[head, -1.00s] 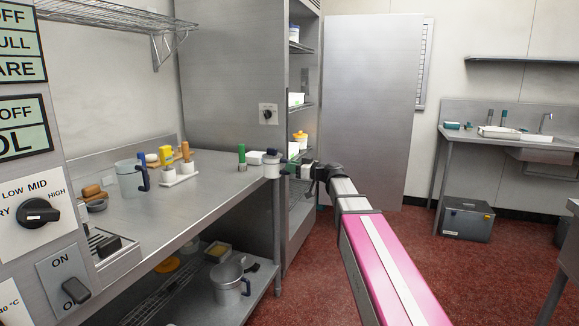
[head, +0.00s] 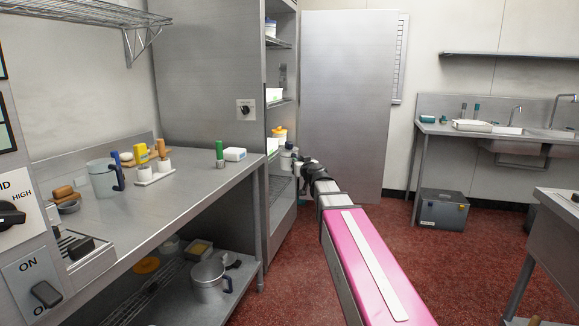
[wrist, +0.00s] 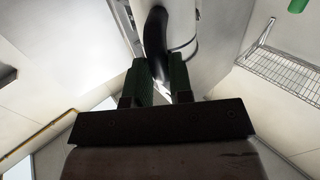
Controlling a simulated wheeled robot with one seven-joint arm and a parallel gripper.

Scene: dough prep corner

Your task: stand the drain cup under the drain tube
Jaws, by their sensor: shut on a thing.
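My gripper (head: 298,165) is shut on a small pale metal cup (head: 286,158), which I take to be the drain cup. The head view shows them beyond the bench's right end, in front of the open tall cabinet. In the wrist view, both green fingers (wrist: 157,84) close around the cup's dark curved handle (wrist: 155,40), and part of the shiny cup body (wrist: 183,22) shows above. The cup looks roughly upright in the head view, where my arm hides some of its surroundings. I cannot make out a drain tube.
The steel bench (head: 190,205) carries a jug (head: 104,178), bottles in a tray and a green-topped container. A pot (head: 208,280) stands on its lower shelf. The tall cabinet (head: 215,65) has its door (head: 345,105) open.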

